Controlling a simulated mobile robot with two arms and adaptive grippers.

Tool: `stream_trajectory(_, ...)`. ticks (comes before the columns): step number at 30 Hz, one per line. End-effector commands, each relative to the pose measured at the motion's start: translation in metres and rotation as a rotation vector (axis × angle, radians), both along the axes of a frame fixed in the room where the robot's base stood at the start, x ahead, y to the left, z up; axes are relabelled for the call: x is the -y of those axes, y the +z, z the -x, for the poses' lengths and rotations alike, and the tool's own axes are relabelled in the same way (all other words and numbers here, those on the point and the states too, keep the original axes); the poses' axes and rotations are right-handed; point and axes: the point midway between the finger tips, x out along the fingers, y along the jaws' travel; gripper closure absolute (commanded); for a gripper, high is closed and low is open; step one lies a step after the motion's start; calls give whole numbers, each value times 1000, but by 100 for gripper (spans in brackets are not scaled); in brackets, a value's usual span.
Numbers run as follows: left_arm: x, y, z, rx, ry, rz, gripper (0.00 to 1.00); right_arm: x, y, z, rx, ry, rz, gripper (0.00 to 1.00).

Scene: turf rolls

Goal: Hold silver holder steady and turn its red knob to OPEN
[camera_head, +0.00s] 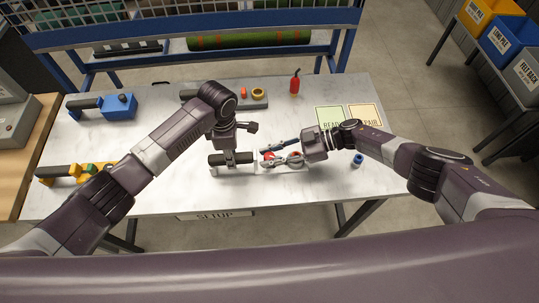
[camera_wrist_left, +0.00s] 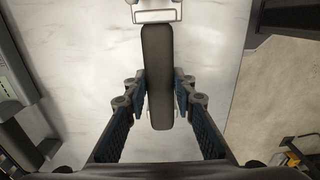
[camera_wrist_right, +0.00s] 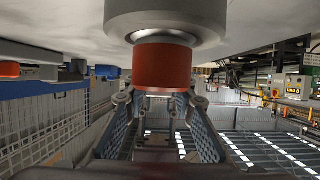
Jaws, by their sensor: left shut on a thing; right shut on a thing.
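The silver holder (camera_head: 245,170) lies on the white table near its front middle, its dark handle (camera_head: 216,160) pointing left. My left gripper (camera_head: 231,159) is shut on that handle from above. In the left wrist view the handle (camera_wrist_left: 157,75) sits between both fingers, with a silver end (camera_wrist_left: 155,14) beyond. My right gripper (camera_head: 272,156) comes from the right and is shut on the red knob (camera_head: 267,155). In the right wrist view the red knob (camera_wrist_right: 162,65) sits under a grey round collar (camera_wrist_right: 165,22), its lower end between the fingertips. I cannot read any OPEN mark.
A blue holder (camera_head: 120,106) and a yellow one (camera_head: 89,172) lie at left. A grey one (camera_head: 240,102) and a red bottle (camera_head: 295,82) stand at the back. Green (camera_head: 329,118) and orange (camera_head: 365,115) cards lie at right, near a small blue roll (camera_head: 357,160).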

Motion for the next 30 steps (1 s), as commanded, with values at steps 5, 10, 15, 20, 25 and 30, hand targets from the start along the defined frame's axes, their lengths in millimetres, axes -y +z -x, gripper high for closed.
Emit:
stream_trajectory(5,3,1,0,0,-5,6,100,0,-1,1,-1,10,4,100)
stream_trajectory(10,3,1,0,0,-4,7,100,0,-1,2,-2,10,3,100)
stream_trajectory(15,3,1,0,0,-3,7,100,0,-1,2,-2,10,2,71)
stream_trajectory(20,3,1,0,1,-2,6,100,0,-1,1,-2,9,1,68)
stream_trajectory(25,2,1,0,1,-1,5,100,2,0,1,-1,8,1,68)
stream_trajectory(30,2,1,0,1,-1,4,100,20,7,0,-1,7,2,68)
